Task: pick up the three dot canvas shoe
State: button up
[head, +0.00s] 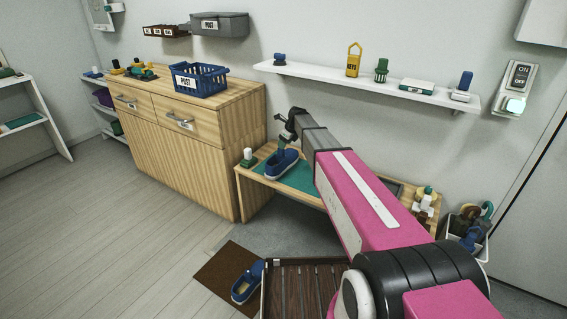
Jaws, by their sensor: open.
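A blue canvas shoe (282,163) with a pale sole sits on the green mat (302,178) on the low wooden bench. Dot marks are too small to read on either shoe, so I cannot tell which has three. The arm reaches in from the lower right.
A small green-and-white item (248,158) stands left of the bench shoe. The wooden cabinet (183,150) with a blue POST basket (201,80) is close on the left. A white wall shelf (360,83) runs behind my arm. Several brushes and bottles crowd the bench's right end.

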aim_at(281, 155)
jog(key=shift+x, duration=3.05)
jog(key=shift+s, duration=0.1)
grip_shut()
